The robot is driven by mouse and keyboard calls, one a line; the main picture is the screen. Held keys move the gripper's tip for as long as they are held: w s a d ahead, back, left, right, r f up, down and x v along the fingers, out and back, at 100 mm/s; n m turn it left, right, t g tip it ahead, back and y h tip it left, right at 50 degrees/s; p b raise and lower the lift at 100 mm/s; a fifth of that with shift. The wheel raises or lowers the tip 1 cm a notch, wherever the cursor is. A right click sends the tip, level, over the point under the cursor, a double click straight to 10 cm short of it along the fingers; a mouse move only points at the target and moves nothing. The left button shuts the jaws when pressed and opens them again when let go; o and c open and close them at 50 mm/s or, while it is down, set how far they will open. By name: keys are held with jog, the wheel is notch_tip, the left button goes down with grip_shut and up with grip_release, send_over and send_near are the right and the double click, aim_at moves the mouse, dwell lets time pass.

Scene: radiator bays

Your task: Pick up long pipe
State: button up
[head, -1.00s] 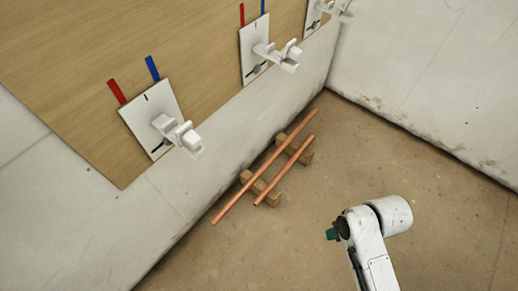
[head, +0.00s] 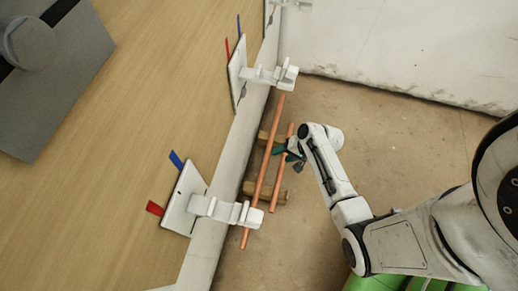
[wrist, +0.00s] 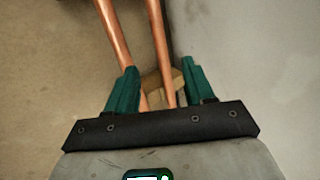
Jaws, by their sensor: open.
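The long copper pipe (head: 262,178) lies across wooden blocks near the wall's foot in the head view. The shorter copper pipe (head: 281,170) lies beside it, farther from the wall. My gripper (head: 283,150) is over the pipes, near the short pipe's far half. In the wrist view my gripper (wrist: 159,67) is open and empty, with its green fingers apart. The pipe nearer the wall, apparently the long pipe (wrist: 159,40), runs between the fingers. The other pipe (wrist: 115,35) passes partly behind the left finger. The height gap to the pipes is unclear.
Wooden blocks (head: 275,196) support the pipes. White valve brackets (head: 226,210) on the wall panel overhang the long pipe in the head view, hiding part of it. A wall (head: 390,55) closes the far side. Floor to the right is open.

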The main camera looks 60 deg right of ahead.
aim_at(267, 161)
jog(key=b+x, duration=0.6)
jog(key=x, duration=0.4)
jog(key=shift+d+b, duration=0.1)
jog(key=shift+b, duration=0.2)
grip_shut()
jog(key=shift+r, duration=0.1)
